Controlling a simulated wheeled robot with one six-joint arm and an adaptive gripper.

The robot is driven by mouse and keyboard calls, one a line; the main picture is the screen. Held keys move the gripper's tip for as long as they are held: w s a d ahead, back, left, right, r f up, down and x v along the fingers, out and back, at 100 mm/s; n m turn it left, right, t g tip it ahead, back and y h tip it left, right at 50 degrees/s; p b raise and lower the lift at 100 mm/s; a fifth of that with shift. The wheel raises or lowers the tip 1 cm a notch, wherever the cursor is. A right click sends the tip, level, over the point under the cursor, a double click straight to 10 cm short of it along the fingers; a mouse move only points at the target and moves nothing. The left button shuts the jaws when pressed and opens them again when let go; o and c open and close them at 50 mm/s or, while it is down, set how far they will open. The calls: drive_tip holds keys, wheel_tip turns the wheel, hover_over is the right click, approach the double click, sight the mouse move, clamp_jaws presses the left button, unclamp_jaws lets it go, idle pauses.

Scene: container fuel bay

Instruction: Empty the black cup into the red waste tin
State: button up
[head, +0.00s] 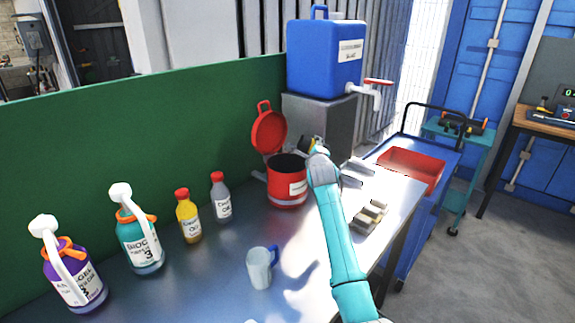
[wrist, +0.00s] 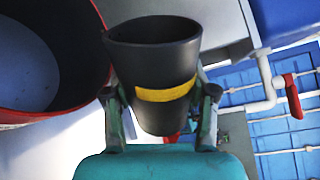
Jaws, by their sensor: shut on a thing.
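The red waste tin (head: 287,190) stands on the bench with its round red lid (head: 269,132) open and tipped back. Its dark open mouth also shows at the left of the wrist view, where its red rim (wrist: 104,70) curves beside the cup. My gripper (wrist: 161,108) is shut on the black cup (wrist: 155,65), which has a yellow band. In the head view my arm hides most of the cup. What the cup holds cannot be seen.
A blue water container (head: 322,58) with a red-handled tap stands on a grey block (head: 325,120) behind. A clear jug (head: 260,268), two small bottles and two pump bottles stand on the bench at left. Metal blocks (head: 369,217) lie right of my arm.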

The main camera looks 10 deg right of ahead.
drive_tip(key=shift+r+n, duration=0.3)
drive_tip(key=shift+n, duration=0.1)
drive_tip(key=shift+w+a+f+n+h, duration=0.15)
drive_tip(key=shift+a+f+n+h, duration=0.15)
drive_tip(key=shift+a+n, duration=0.3)
drive_tip(key=shift+w+a, duration=0.1)
drive_tip(key=shift+a, duration=0.2)
idle(0.4)
drive_tip(key=shift+r+n, duration=0.35)
drive_tip(key=shift+n, duration=0.65)
drive_tip(key=shift+a+f+n, duration=0.25)
drive_tip(key=shift+f+n, duration=0.1)
drive_tip(key=shift+n, duration=0.25)
idle(0.4)
